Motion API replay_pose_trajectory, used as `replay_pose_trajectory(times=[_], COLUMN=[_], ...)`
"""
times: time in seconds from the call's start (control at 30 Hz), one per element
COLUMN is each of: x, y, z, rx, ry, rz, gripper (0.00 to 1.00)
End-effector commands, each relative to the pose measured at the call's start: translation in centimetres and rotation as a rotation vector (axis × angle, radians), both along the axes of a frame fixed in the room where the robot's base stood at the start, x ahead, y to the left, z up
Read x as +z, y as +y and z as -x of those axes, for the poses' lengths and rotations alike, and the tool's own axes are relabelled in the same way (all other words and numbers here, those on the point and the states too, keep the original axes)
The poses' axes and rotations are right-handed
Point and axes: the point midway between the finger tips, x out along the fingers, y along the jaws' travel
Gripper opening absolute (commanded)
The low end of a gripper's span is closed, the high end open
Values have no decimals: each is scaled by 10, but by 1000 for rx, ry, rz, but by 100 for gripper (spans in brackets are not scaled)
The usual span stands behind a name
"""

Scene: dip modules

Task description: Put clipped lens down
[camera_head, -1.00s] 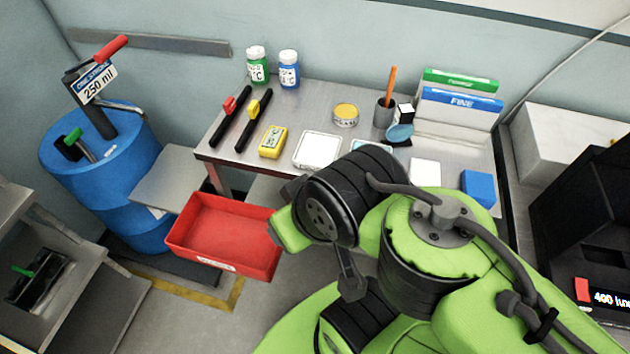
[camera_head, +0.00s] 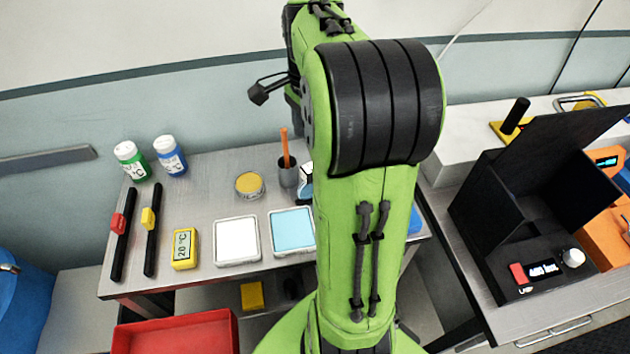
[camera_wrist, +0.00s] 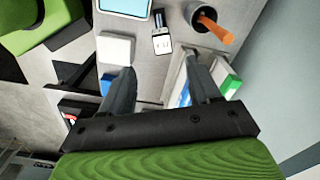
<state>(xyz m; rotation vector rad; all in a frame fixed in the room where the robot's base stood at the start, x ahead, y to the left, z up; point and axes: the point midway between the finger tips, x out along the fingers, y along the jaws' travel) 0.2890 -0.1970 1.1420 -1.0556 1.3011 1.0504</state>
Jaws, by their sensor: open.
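My gripper (camera_wrist: 159,64) is open in the wrist view, its two dark fingers apart with nothing visible held between them. It hangs above the metal table (camera_head: 190,198). A small white and black block (camera_wrist: 163,42) lies beyond the fingertips, with a dark narrow piece beside it. I cannot clearly make out the clipped lens now; in the head view my arm covers most of that spot. The grey cup (camera_head: 288,174) with an orange stick stands beside it, and shows in the wrist view too (camera_wrist: 205,22).
A white pad (camera_head: 236,241), a light blue pad (camera_head: 291,231), a yellow timer (camera_head: 184,249) and a yellow-topped tin (camera_head: 249,185) lie on the table. Two bottles stand at its back left. A red bin (camera_head: 180,335) is in front. A black booth (camera_head: 530,220) stands at right.

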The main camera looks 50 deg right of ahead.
Motion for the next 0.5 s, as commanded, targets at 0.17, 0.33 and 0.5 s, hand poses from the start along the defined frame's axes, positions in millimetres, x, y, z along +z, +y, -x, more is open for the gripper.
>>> replay_pose_trajectory(times=[0.17,0.33,0.5], x=[-51,-73,-103], y=[0,0,1], z=[0,0,1], rx=[1,3,4], ry=[3,0,3], rz=[-3,0,-3], gripper=[62,62,62])
